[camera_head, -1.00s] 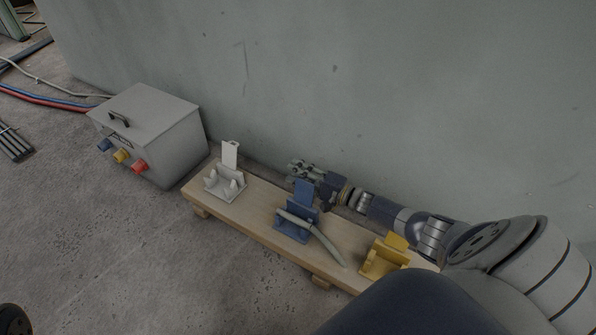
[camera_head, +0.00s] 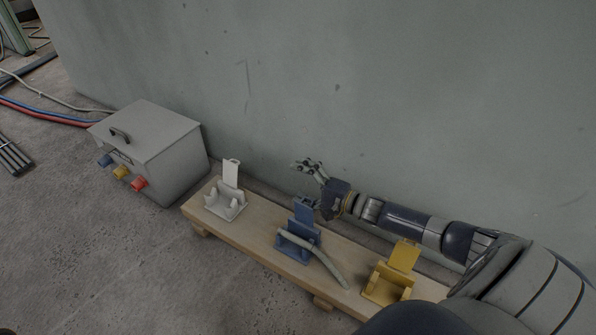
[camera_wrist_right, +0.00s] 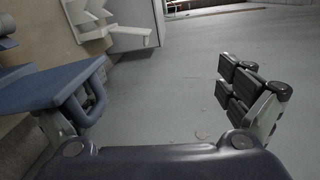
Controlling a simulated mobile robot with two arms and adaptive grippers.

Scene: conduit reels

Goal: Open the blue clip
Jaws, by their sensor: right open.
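The blue clip (camera_head: 292,244) sits in the middle of the wooden plank, with its flap (camera_head: 304,211) standing up at the back. A grey conduit piece (camera_head: 325,262) lies across the clip's base and slants down to the right over the plank. My right gripper (camera_head: 310,182) is open beside and behind the raised flap, near the wall. In the right wrist view the blue flap (camera_wrist_right: 45,88) is at the left and partly covers one finger; the other finger stands clear at the right. Whether a finger touches the flap I cannot tell. My left gripper is not in view.
A white clip (camera_head: 226,204) stands on the plank (camera_head: 258,233) to the left, and a yellow clip (camera_head: 388,285) to the right; both have raised flaps. A grey box (camera_head: 150,145) stands left of the plank. The wall (camera_head: 400,100) is close behind. Floor in front is clear.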

